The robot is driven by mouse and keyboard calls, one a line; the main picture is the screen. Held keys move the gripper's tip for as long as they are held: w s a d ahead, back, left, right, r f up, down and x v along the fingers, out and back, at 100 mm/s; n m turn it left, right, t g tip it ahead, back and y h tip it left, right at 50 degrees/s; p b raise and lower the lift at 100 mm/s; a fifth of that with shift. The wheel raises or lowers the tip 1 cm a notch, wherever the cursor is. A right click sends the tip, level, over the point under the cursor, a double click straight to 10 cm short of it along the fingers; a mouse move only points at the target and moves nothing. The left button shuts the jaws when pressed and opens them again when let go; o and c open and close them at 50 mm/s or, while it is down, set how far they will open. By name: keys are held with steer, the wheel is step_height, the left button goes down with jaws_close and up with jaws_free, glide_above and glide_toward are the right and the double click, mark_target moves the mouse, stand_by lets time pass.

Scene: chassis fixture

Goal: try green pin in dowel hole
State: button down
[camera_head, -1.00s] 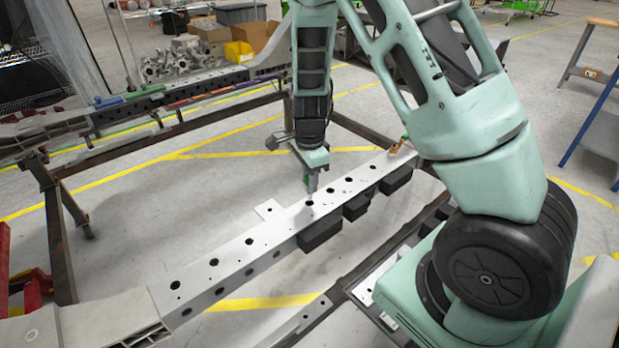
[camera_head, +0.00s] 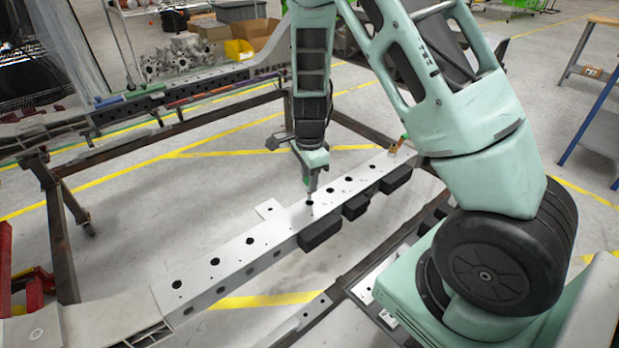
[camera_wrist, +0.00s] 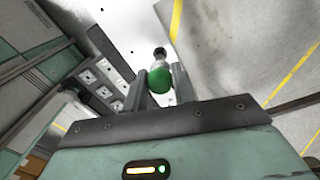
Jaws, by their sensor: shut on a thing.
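My gripper (camera_head: 311,186) points down over the near white rail (camera_head: 238,249) of the chassis, which has a row of dark round holes. In the wrist view my gripper (camera_wrist: 161,84) is shut on the green pin (camera_wrist: 160,78), which has a green base and a pale, shiny upper part with a dark ring. In the head view the pin is hard to make out between the fingers. The fingertips are just above or at a dark hole (camera_head: 309,203) in the rail's top. I cannot tell whether the pin's tip is in it.
Black blocks (camera_head: 320,232) are fixed along the rail's near side. A small orange-and-green item (camera_head: 397,145) stands at the rail's far end. Coloured tools (camera_head: 145,92) lie on the far rail. A yellow bin (camera_head: 238,52) and metal parts stand behind.

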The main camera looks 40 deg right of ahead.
steer(key=shift+f+b, duration=0.35)
steer(key=shift+f, duration=0.15)
steer(key=shift+f+b, duration=0.45)
steer(key=shift+f, duration=0.25)
steer(key=shift+f, duration=0.15)
stand_by(0.4)
steer(key=c, duration=1.1)
jaws_free()
step_height(320, 180, up, 9)
steer(key=p, duration=0.9)
